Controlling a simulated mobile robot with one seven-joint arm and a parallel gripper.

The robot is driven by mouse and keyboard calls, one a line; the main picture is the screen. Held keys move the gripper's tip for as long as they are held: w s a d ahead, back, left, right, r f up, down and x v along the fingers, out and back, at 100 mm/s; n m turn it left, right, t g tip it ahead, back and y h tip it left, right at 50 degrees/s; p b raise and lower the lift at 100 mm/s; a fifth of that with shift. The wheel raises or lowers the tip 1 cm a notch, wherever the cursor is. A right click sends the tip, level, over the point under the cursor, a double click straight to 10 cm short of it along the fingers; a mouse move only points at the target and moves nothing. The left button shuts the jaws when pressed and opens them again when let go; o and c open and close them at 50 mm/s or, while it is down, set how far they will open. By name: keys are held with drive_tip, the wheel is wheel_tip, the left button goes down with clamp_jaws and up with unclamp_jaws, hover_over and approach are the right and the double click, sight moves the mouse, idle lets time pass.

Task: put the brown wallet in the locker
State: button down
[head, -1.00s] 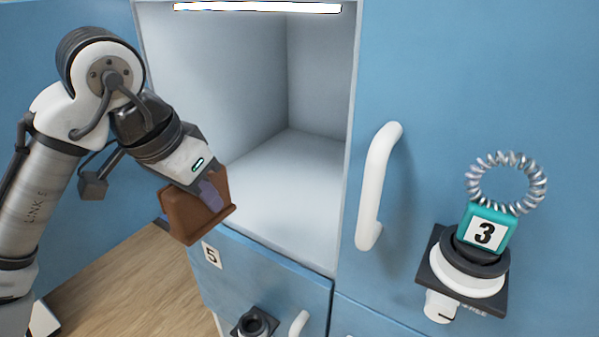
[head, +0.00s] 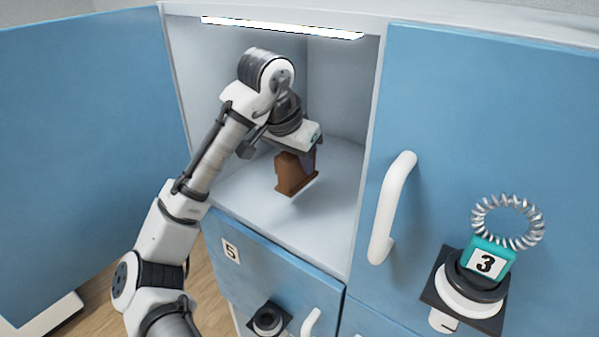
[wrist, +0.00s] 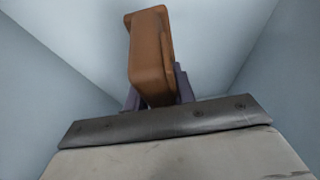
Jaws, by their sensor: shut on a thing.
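The brown wallet (head: 292,174) is held by my gripper (head: 306,160) inside the open locker (head: 240,195). The wallet also shows in the wrist view (wrist: 149,55), gripped between the two purple fingers (wrist: 158,92). My gripper is shut on it. In the head view the wallet hangs over the locker's pale floor, near the middle of the opening. A shadow lies under it, and it looks a little above the floor. My arm reaches in through the front opening and hides part of the left wall.
A lit strip (head: 283,27) runs along the locker's top. The open blue door (head: 90,140) stands at the left. At the right is a closed blue door with a white handle (head: 392,207) and a lock with a teal tag marked 3 (head: 487,262). A door marked 5 (head: 270,265) lies below.

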sight(300, 177)
wheel_tip(300, 177, down, 3)
drive_tip(key=shift+f, duration=0.15)
drive_tip(key=shift+w+d+f+p, duration=0.15)
drive_tip(key=shift+f+p, duration=0.25)
drive_tip(key=shift+p, duration=0.05)
drive_tip(key=shift+f, duration=0.15)
drive_tip(key=c, duration=1.2)
unclamp_jaws()
drive_tip(key=shift+o, duration=0.2)
drive_tip(key=shift+r, duration=0.3)
drive_tip(key=v, duration=0.7)
drive_tip(key=shift+r+b, duration=0.1)
drive_tip(key=shift+b, duration=0.25)
